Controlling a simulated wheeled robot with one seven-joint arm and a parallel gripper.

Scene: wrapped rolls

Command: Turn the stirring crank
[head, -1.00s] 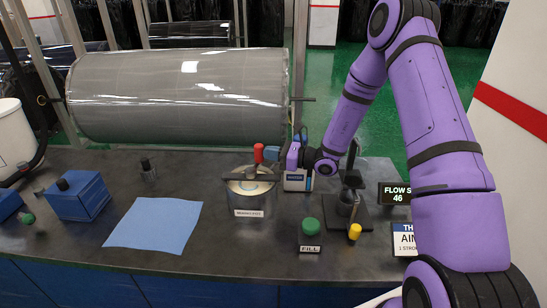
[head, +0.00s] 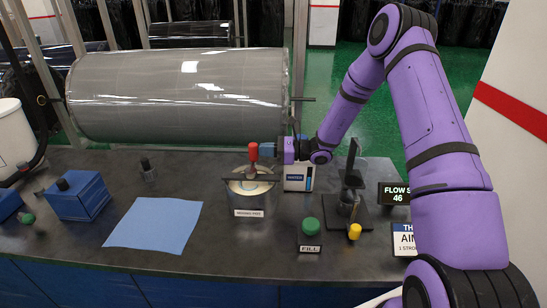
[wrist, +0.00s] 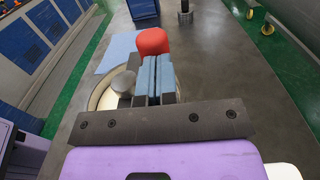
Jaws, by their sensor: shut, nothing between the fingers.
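The stirring crank is a red upright handle (head: 253,151) on a dark bar (head: 238,178) across the top of a round metal pot (head: 250,200) with a label on its front. The pot holds something pale. My gripper (head: 266,150) is shut and empty, just right of the red handle at its height. In the wrist view, my blue fingertips (wrist: 156,76) are pressed together, right behind the red handle (wrist: 152,42) and very close to it. I cannot tell whether they touch. A grey round hub (wrist: 122,82) shows beside them.
A green FILL button (head: 310,226), a yellow knob (head: 354,231) and a dark stand (head: 352,185) are right of the pot. A white-and-blue box (head: 299,178) stands close behind. A blue cloth (head: 154,225) and blue block (head: 80,197) lie left. A large wrapped roll (head: 180,95) is behind.

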